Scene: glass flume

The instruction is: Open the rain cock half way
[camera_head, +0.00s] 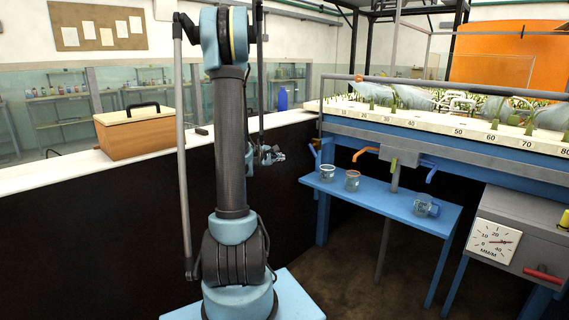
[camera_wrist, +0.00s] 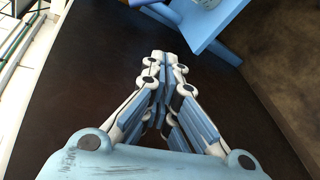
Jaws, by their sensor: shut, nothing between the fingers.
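No label reading "rain cock" shows. A red lever (camera_head: 541,274) lies nearly level on the front of a grey box, below a white MM/M dial (camera_head: 495,241) with a red needle. Other handles are at the flume's edge: an orange one (camera_head: 365,152), a blue one (camera_head: 429,170) and a green one (camera_head: 393,165). I cannot tell for sure which is the rain cock. My gripper (camera_head: 277,156) is well left of them all, partly behind my arm. In the wrist view my gripper (camera_wrist: 164,60) is shut and empty, touching no handle.
A blue bench (camera_head: 390,205) under the flume holds two cups (camera_head: 352,180) (camera_head: 327,173) and a tipped glass jug (camera_head: 426,206). A wooden box (camera_head: 135,130) stands on the white ledge at left. Dark floor (camera_head: 350,270) is clear before the bench.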

